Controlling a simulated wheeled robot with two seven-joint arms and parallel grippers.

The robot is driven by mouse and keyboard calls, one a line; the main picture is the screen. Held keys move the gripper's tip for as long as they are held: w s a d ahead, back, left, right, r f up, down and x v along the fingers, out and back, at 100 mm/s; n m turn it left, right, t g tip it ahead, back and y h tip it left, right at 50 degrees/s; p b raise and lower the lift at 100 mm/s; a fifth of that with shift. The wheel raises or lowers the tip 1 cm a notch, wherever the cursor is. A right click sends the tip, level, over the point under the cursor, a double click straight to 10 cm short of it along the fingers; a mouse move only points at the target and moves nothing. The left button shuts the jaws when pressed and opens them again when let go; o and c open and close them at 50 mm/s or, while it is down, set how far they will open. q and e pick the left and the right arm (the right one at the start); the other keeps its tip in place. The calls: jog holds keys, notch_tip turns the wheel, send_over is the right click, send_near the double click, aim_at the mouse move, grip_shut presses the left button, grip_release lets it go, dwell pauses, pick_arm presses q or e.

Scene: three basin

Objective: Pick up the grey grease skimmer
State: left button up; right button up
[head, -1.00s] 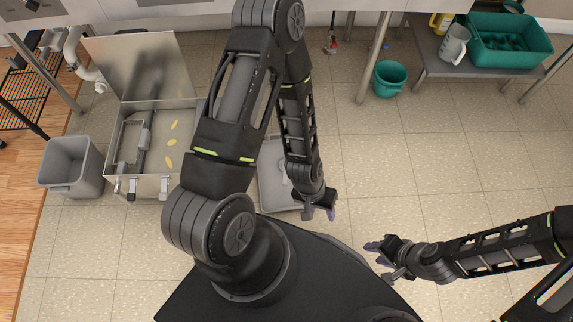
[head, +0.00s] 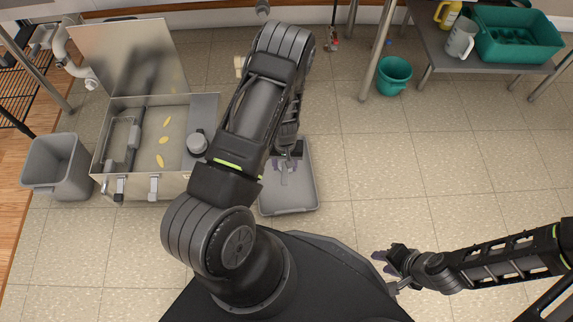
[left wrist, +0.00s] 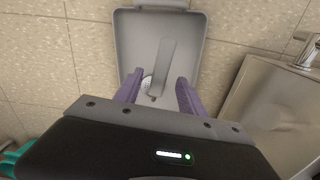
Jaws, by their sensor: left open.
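The grey grease skimmer (left wrist: 163,66) lies in a grey tray (left wrist: 194,50) on the floor. In the left wrist view its flat handle points away from me and its perforated round head is nearer, partly hidden by my gripper. My left gripper (left wrist: 160,92) is open and empty, its purple fingers on either side of the skimmer's near end. In the head view my left gripper (head: 284,165) is over the tray (head: 290,209), and the skimmer is mostly hidden there. My right gripper (head: 385,262) is at the lower right, its fingers apart and empty.
An open metal grease trap (head: 175,185) with several yellow pieces inside stands left of the tray. A grey bin (head: 58,168) is further left. A green bucket (head: 393,76) and a shelf with a green tub (head: 515,38) are at the upper right. The floor right of the tray is clear.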

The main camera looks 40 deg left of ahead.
pick_arm(q)
jog(key=shift+f, duration=0.25)
notch_tip(320, 180, down, 5)
jog(key=shift+w+f+b, duration=0.1)
jog(key=shift+f+b, duration=0.1)
jog(key=shift+b, duration=1.05)
jog(key=shift+r, duration=0.1)
grip_shut()
